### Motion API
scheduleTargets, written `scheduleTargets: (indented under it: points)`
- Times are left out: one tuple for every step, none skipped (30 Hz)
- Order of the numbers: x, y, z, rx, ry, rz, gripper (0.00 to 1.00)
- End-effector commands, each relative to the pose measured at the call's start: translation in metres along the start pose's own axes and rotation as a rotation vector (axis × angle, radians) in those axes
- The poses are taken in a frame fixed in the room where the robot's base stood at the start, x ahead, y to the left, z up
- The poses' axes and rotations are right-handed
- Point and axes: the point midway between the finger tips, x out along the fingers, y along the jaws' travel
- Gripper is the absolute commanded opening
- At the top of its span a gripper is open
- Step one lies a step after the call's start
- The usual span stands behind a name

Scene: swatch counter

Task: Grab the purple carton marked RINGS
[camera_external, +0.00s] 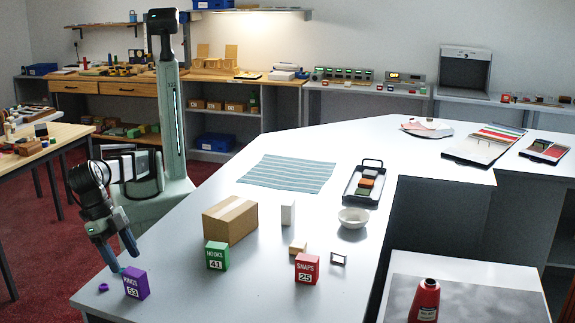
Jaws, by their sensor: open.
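The purple carton (136,283) stands upright near the front left of the white counter. Its white lettering appears to read RINGS, with a number below. My gripper (122,262) points down at the carton's back left side, with its fingers apart. One fingertip is close to the carton's top left edge. I cannot tell whether it touches the carton or whether the carton is between the fingers.
A small purple ring-like piece (103,287) lies left of the carton. A green HOOKS carton (216,255), a brown box (230,220) and a red SNAPS carton (307,268) stand to the right. Bare counter (185,285) lies between the purple and green cartons.

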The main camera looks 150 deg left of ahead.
Motion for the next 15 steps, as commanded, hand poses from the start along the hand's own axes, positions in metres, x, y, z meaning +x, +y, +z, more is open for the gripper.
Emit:
scheduleTargets:
  points:
    - [0.009, -0.001, 0.001, 0.001, -0.002, -0.002, 0.66]
    - [0.014, -0.001, 0.001, 0.001, -0.002, -0.002, 0.66]
    - [0.019, -0.001, 0.001, 0.001, -0.001, -0.001, 0.66]
    - [0.022, 0.0, 0.001, 0.001, -0.001, -0.001, 0.66]
    - [0.026, 0.0, 0.001, 0.002, -0.001, -0.001, 0.66]
    - [0.029, 0.0, 0.001, 0.002, -0.001, -0.001, 0.66]
    - [0.031, 0.0, 0.001, 0.002, -0.001, -0.001, 0.66]
    - [0.033, 0.0, 0.001, 0.002, -0.001, -0.001, 0.66]
    - [0.035, 0.0, 0.001, 0.002, -0.001, -0.001, 0.66]
    - [0.035, 0.0, 0.001, 0.002, -0.001, 0.0, 0.66]
    - [0.036, 0.0, 0.001, 0.002, -0.001, 0.0, 0.66]
    - [0.037, 0.0, 0.001, 0.002, -0.001, 0.0, 0.66]
    - [0.038, -0.001, 0.001, 0.002, -0.001, 0.0, 0.66]
    - [0.039, -0.001, 0.001, 0.002, -0.001, 0.0, 0.66]
    - [0.041, -0.001, 0.001, 0.002, -0.001, 0.0, 0.66]
